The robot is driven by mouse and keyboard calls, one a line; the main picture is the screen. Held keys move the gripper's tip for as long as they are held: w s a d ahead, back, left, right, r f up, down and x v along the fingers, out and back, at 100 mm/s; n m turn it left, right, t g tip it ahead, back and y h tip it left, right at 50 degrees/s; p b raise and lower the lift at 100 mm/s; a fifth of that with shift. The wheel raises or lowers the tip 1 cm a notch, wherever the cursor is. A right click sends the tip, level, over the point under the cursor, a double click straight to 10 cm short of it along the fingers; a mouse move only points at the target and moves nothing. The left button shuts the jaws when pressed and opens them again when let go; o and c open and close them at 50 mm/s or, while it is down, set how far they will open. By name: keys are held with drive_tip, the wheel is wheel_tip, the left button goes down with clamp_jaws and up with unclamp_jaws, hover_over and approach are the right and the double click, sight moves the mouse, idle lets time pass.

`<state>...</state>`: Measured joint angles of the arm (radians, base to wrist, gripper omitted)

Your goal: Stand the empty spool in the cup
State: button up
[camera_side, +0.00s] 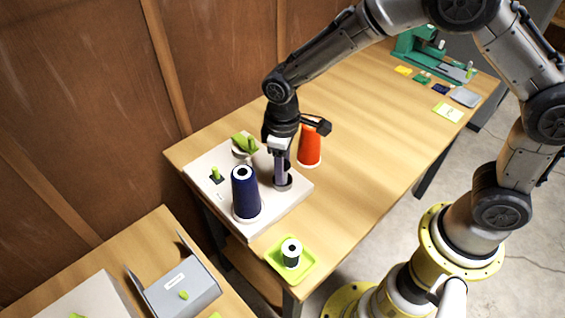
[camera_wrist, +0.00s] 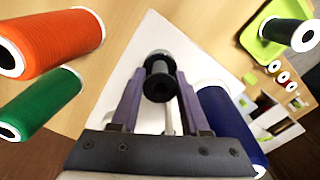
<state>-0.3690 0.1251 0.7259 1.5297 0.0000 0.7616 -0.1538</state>
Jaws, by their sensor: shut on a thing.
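My gripper (camera_side: 281,178) points down over the front right part of a white board. In the wrist view its purple-grey fingers (camera_wrist: 157,90) are shut on a small black spool (camera_wrist: 158,83), whose near end faces the camera and shows a hole. A dark grey cup (camera_side: 283,186) stands on the board at the fingertips; its round rim (camera_wrist: 157,56) seems to show just beyond the spool. The spool is upright or nearly so and lines up closely with the cup. Whether its lower end is inside the cup or just above it, I cannot tell.
A tall blue thread cone (camera_side: 245,195) stands left of my gripper on the board (camera_side: 275,208). An orange cone (camera_side: 310,146) stands close behind right. A green cone (camera_wrist: 42,102) shows in the wrist view. A lime tray (camera_side: 273,260) with a dark spool is in front.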

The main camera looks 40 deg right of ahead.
drive_tip(key=o, duration=1.1)
drive_tip(key=shift+c, duration=0.2)
drive_tip(key=shift+r, duration=3.45)
